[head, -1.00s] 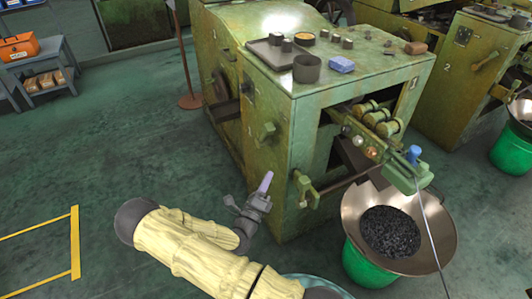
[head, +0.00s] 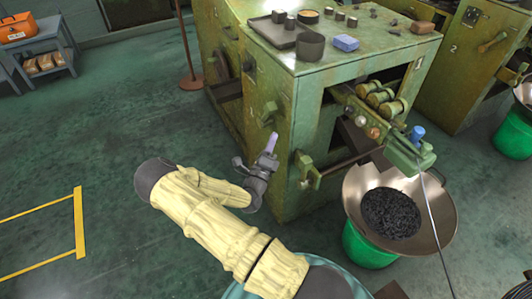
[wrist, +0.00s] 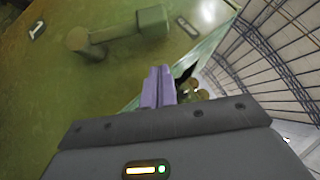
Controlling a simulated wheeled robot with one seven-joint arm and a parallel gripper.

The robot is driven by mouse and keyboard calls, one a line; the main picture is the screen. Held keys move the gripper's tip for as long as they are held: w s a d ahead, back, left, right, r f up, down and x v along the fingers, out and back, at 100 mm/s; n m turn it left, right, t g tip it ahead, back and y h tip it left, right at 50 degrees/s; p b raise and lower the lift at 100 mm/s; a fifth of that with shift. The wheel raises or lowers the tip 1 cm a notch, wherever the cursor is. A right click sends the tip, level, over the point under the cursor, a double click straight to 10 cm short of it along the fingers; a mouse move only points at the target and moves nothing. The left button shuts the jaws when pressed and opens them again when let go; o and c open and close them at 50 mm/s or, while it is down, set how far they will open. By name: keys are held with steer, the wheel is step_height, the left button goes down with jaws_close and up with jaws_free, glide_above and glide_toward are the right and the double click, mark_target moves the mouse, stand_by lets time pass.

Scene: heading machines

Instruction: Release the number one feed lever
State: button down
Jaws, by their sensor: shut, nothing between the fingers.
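The number one machine (head: 285,125) is green and worn. A short green lever (head: 268,113) sticks out from its left face. In the wrist view the lever (wrist: 120,32) shows at the upper left, with a round hub at its left end and a thicker block grip at its right, beside a plate marked 1 (wrist: 38,30). My gripper (head: 271,143) is just below the lever in the head view, pointing up. Its purple fingers (wrist: 158,85) are shut and empty, and appear apart from the lever.
A second green handle (head: 306,170) is on the machine's front corner. A wide metal pan (head: 355,200) of dark pieces rests on a green bucket (head: 365,248) at right. The floor at left is open.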

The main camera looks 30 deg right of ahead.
mark_target(273, 113)
steer(key=w+r, duration=0.1)
steer(key=w+d+r, duration=0.1)
steer(key=w, duration=0.1)
steer(key=w+d+r, duration=0.1)
steer(key=w, duration=0.1)
steer(key=shift+w, duration=0.2)
steer(key=shift+a, duration=0.25)
steer(key=shift+d+r, duration=0.1)
steer(key=shift+w+r, duration=0.1)
